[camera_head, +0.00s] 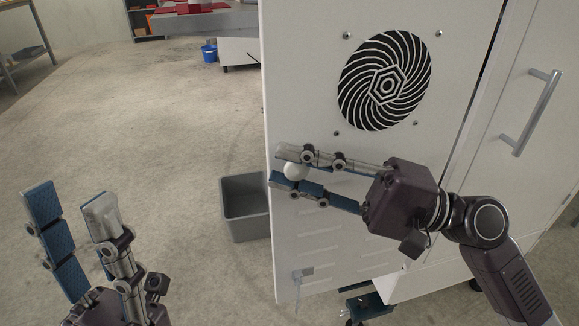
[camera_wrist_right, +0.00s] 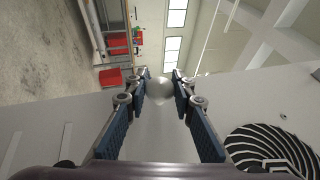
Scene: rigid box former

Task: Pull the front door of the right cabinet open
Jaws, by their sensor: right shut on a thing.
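A white cabinet panel (camera_head: 300,70) with a round black-and-white spiral fan grille (camera_head: 385,80) stands in the middle right of the head view. My right gripper (camera_head: 285,167) is in front of it near its left edge. Its two fingers are shut on a white round knob (camera_head: 296,172), also between the fingertips in the right wrist view (camera_wrist_right: 160,88). The fingers hide how the knob joins the panel. A white door (camera_head: 510,90) with a grey bar handle (camera_head: 531,112) is further right. My left gripper (camera_head: 68,197) is open and empty at lower left.
A grey bin (camera_head: 247,205) stands on the floor beside the panel's left edge. A blue bucket (camera_head: 209,53) and a table with red items (camera_head: 200,20) are further back. The concrete floor (camera_head: 140,130) to the left is largely clear.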

